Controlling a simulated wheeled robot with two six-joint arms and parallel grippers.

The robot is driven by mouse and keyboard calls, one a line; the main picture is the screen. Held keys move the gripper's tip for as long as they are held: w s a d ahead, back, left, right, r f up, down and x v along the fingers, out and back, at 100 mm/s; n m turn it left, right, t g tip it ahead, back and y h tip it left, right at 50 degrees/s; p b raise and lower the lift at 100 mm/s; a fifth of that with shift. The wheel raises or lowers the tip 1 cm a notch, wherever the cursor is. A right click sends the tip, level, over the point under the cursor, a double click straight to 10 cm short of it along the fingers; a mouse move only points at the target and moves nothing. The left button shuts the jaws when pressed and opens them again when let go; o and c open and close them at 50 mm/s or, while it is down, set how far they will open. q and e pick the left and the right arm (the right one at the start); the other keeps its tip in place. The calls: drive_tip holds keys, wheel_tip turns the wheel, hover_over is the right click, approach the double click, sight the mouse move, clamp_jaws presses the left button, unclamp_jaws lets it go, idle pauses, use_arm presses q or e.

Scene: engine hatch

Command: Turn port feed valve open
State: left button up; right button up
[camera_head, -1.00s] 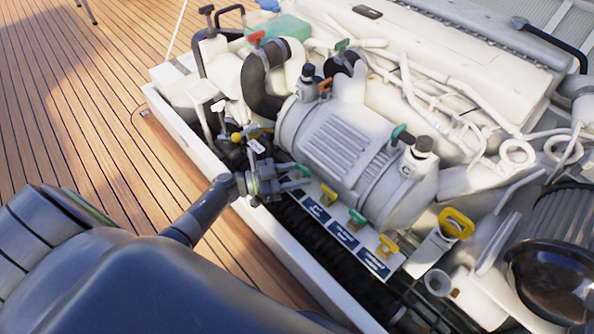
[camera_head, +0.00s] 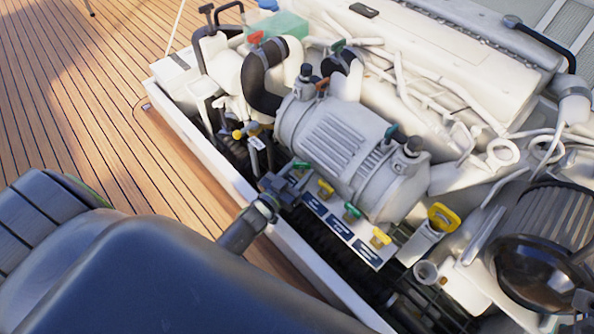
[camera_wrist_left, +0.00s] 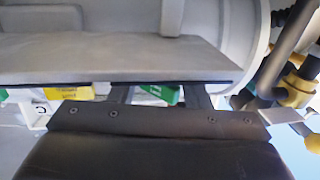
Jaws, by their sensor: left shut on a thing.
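A row of small valves with green and yellow handles stands along a plate with blue labels (camera_head: 340,229), beside the grey ribbed cylinder. The labels are too small to read, so I cannot tell which valve is the port feed one. My left gripper (camera_head: 292,180) is at the row's far-left end, shut on the green valve handle (camera_head: 300,165) there. In the left wrist view the green handle (camera_wrist_left: 166,94) shows between the two fingers, partly hidden by the gripper body. A yellow handle (camera_wrist_left: 75,93) is to its left. My right gripper is not seen.
The grey cylinder (camera_head: 335,140) rises close behind the valves. The white hatch edge (camera_head: 222,168) runs in front. A yellow ring handle (camera_head: 441,217) stands to the right, and a yellow-knobbed lever (camera_head: 239,134) to the left. The wooden deck (camera_head: 90,100) is clear.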

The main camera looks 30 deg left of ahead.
use_arm(q)
drive_tip(key=shift+d+n+y+b, duration=0.2)
drive_tip(key=shift+n+y+b, duration=0.2)
drive_tip(key=shift+n+y, duration=1.05)
drive_tip(key=shift+d+n+y+p, duration=0.15)
drive_tip(key=shift+n+y+p, duration=0.25)
drive_tip(key=shift+y, duration=1.15)
drive_tip(key=shift+n+y, duration=0.25)
drive_tip(key=shift+y, duration=0.05)
drive_tip(key=shift+n+y, duration=0.4)
drive_tip(key=shift+y, duration=0.2)
drive_tip(key=o, duration=0.7)
drive_tip(key=shift+c, duration=0.2)
